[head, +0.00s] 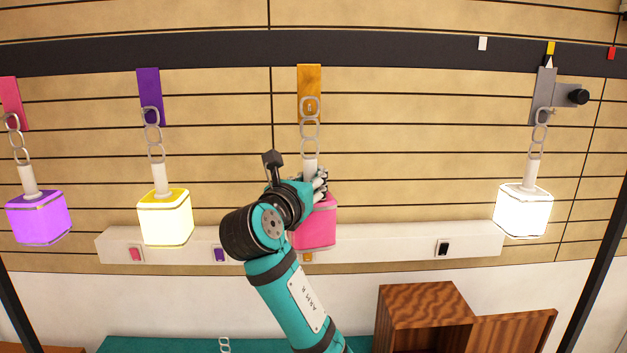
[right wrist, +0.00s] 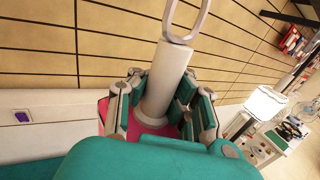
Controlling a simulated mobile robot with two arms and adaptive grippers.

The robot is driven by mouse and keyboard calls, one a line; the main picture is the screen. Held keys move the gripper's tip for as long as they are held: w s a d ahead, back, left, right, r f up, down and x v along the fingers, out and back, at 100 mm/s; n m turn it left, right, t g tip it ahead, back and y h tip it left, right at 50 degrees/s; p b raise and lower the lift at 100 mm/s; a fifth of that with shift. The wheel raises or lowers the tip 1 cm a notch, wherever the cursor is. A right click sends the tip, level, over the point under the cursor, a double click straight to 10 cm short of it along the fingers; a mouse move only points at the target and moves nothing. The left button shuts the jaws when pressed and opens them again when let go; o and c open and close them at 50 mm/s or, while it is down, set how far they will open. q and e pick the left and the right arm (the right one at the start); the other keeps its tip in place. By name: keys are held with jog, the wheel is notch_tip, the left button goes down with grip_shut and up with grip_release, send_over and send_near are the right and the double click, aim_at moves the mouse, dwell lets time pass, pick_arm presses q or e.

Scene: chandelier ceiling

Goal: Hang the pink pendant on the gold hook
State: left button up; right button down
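The pink pendant (head: 316,228) hangs upright below the gold hook (head: 309,84) in the head view. Its white stem and pink shade show in the right wrist view (right wrist: 160,90). Its chain rises straight from the stem, and its top ring overlaps the lower part of the gold plate; I cannot tell surely whether the ring is seated on the hook. My right gripper (head: 318,184) is around the white stem, with fingers close on both sides, also in the right wrist view (right wrist: 163,92). My wrist hides part of the shade. My left gripper is not in view.
Lit purple (head: 38,216), yellow (head: 166,216) and white (head: 523,210) pendants hang from pink, purple and grey hooks. A dark rail (head: 200,50) runs above. A white strip (head: 400,243) with coloured switches lies behind the shades. A wooden cabinet (head: 425,300) stands lower right.

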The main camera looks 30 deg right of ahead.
jog(key=shift+w+d, duration=0.1)
jog(key=shift+w, duration=0.05)
jog(key=shift+w+d, duration=0.5)
jog(key=shift+w, duration=0.25)
jog(key=shift+w+d+r, duration=0.1)
jog(key=shift+w, duration=0.05)
jog(key=shift+w+d, duration=0.3)
jog(key=shift+w, duration=0.25)
dwell(0.4)
jog(key=shift+f, duration=0.75)
dwell(0.4)
